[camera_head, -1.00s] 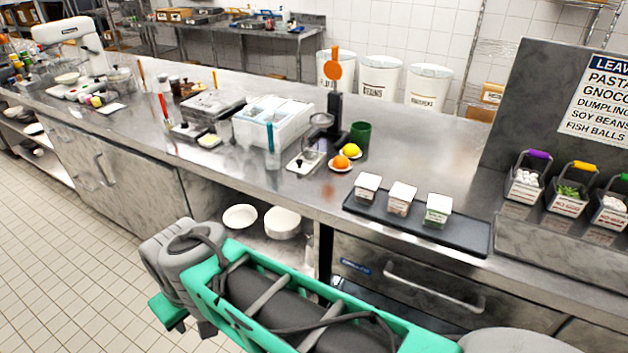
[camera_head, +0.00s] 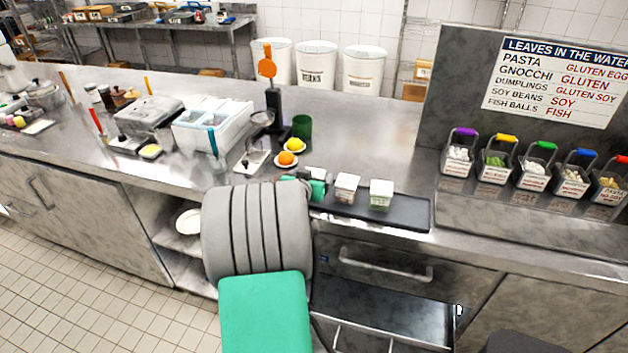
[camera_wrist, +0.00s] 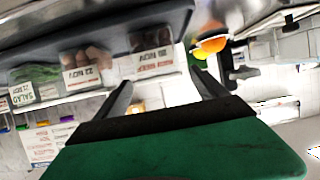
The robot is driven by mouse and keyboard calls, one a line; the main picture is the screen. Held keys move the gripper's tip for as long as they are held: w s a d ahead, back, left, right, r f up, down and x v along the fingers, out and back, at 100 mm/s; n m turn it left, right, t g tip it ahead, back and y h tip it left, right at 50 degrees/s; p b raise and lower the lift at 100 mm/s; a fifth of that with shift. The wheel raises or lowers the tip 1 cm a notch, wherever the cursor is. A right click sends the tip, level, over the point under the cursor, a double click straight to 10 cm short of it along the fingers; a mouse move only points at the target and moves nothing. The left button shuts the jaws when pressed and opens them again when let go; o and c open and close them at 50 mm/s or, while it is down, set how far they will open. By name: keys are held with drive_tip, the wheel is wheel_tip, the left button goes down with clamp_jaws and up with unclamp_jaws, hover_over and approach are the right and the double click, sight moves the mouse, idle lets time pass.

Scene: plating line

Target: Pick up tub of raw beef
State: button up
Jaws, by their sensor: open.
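Three small clear tubs stand in a row on a black tray (camera_head: 408,214). The left tub (camera_head: 315,172) is partly hidden behind my gripper (camera_head: 304,187); the middle tub (camera_head: 346,187) has brownish-pink contents, and the right tub (camera_head: 381,194) is green. The wrist view shows the green salad tub (camera_wrist: 35,84), the middle tub (camera_wrist: 82,72) and the end tub (camera_wrist: 151,62) with a red-printed label. I cannot read which label says beef. My gripper (camera_wrist: 166,88) is open and empty, its fingers pointing towards the end tub, which appears between them.
An orange (camera_head: 286,158) and a lemon (camera_head: 297,144) on small plates lie close left of the tray. A green cup (camera_head: 302,126) and a black stand (camera_head: 273,110) are behind. Several handled baskets (camera_head: 496,167) stand right. Counter behind the tray is clear.

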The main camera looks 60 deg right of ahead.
drive_tip(key=shift+x, duration=1)
drive_tip(key=shift+f, duration=0.1)
drive_tip(key=shift+c, duration=0.4)
drive_tip(key=c, duration=1.6)
